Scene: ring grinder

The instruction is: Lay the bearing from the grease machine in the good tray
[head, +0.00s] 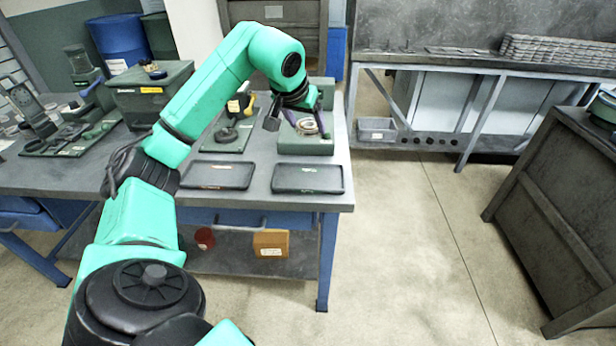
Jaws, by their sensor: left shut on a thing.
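My left gripper (296,117) reaches down over the green grease machine (306,146) on the workbench. It is shut on the bearing (308,126), a small pale ring at the top of the machine. The fingers hide part of the contact, and I cannot tell whether the ring is clear of the machine. Two shallow black trays lie flat and empty near the bench's front edge, a left one (217,176) and a right one (308,179). Their small labels are too small to read, so I cannot tell which is the good tray. My right gripper is out of view.
A green stand with a dark ring (226,135) is left of the grease machine. A green box (150,92) and more fixtures stand further left. The bench (262,188) has a narrow bare strip between the trays. Open floor lies to the right.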

